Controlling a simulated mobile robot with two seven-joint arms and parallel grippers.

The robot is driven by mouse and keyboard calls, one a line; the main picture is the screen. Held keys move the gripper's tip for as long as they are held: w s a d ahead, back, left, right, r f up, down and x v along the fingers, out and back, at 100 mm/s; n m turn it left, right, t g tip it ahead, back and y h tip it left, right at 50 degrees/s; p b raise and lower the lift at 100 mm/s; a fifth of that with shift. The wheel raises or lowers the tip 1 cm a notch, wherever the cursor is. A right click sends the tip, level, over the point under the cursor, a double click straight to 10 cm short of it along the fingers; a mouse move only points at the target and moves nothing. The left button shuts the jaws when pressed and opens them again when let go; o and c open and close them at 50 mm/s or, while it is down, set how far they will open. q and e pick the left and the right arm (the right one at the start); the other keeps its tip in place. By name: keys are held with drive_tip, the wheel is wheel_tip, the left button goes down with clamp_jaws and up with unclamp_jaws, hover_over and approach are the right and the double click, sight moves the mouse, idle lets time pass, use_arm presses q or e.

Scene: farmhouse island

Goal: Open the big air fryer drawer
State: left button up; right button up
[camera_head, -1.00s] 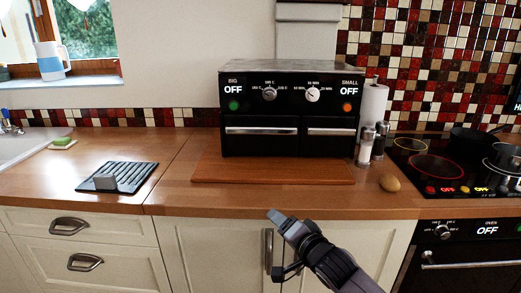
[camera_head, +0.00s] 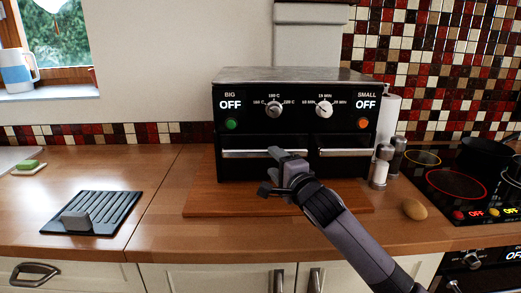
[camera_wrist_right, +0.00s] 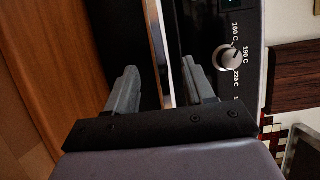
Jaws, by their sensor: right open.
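The black air fryer (camera_head: 295,120) stands on a wooden board. Its big drawer (camera_head: 240,168) is on the left under the "BIG" display and looks closed, with a long silver handle (camera_head: 245,154). My right gripper (camera_head: 278,155) is at the right part of this handle, hiding some of it. In the right wrist view the handle (camera_wrist_right: 158,45) runs between the two open fingers of the gripper (camera_wrist_right: 159,68), with a gap visible on each side. My left gripper is not in view.
The small drawer's handle (camera_head: 343,152) is just right of my gripper. Salt and pepper shakers (camera_head: 380,167), an egg (camera_head: 414,209) and the stove (camera_head: 460,185) are at the right. A black rack (camera_head: 95,212) lies at the left.

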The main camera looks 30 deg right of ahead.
sight(267, 155)
drive_tip(key=shift+w+d+r, duration=0.15)
drive_tip(key=shift+w, duration=0.45)
drive_tip(key=shift+w+d+p, duration=0.2)
drive_tip(key=shift+w+p, duration=0.05)
drive_tip(key=shift+w, duration=1.1)
drive_tip(key=shift+w+d+p, duration=0.2)
drive_tip(key=shift+w+p, duration=0.05)
drive_tip(key=shift+w, duration=1.05)
clamp_jaws()
